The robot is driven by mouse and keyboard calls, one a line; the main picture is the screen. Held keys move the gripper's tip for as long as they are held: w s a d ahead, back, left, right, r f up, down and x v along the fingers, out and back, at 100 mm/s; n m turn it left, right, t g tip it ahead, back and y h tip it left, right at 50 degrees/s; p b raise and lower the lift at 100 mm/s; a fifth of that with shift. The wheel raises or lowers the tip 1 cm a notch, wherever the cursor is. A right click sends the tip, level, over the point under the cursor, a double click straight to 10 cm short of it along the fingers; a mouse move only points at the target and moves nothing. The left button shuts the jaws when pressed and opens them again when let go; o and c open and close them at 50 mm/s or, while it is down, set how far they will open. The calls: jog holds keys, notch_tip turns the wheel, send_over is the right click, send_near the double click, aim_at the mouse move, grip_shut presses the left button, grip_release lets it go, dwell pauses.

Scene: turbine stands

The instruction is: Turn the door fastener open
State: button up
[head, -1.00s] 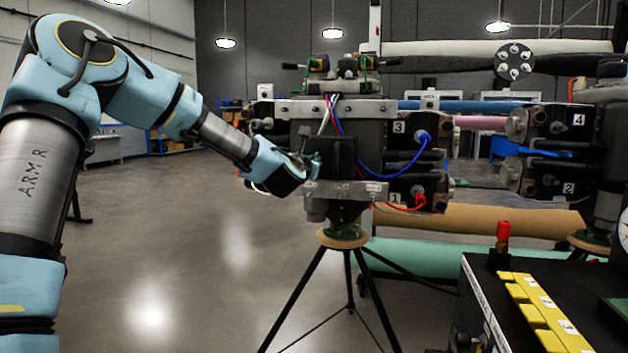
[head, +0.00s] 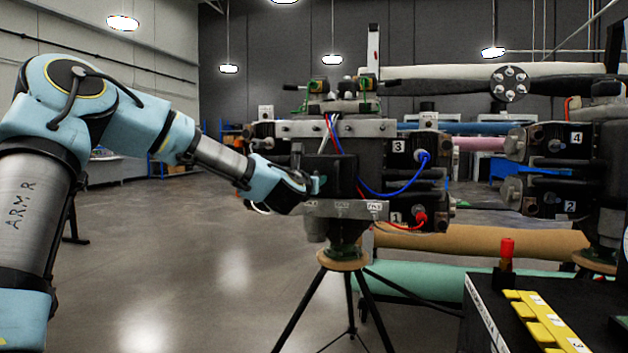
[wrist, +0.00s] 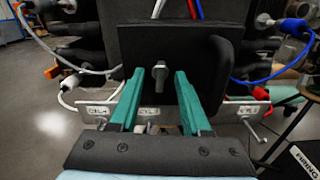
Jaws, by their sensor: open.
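The door is a dark square panel (wrist: 185,60) on the front of the turbine unit; it also shows in the head view (head: 343,176). In the head view my gripper (head: 314,184) is at the left side of the dark panel, and the fastener is hidden there.
A metal bracket strip (head: 345,209) runs just below the panel. Blue (head: 395,188) and red (head: 405,228) cables loop at the right. The unit stands on a tripod (head: 340,290). A dark bench with yellow blocks (head: 540,322) is at the lower right.

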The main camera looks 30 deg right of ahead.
jog(key=shift+o, duration=0.8)
jog(key=shift+s, duration=0.1)
jog(key=shift+b+v, duration=0.55)
jog(key=shift+v, duration=1.95)
jog(key=shift+f, duration=0.1)
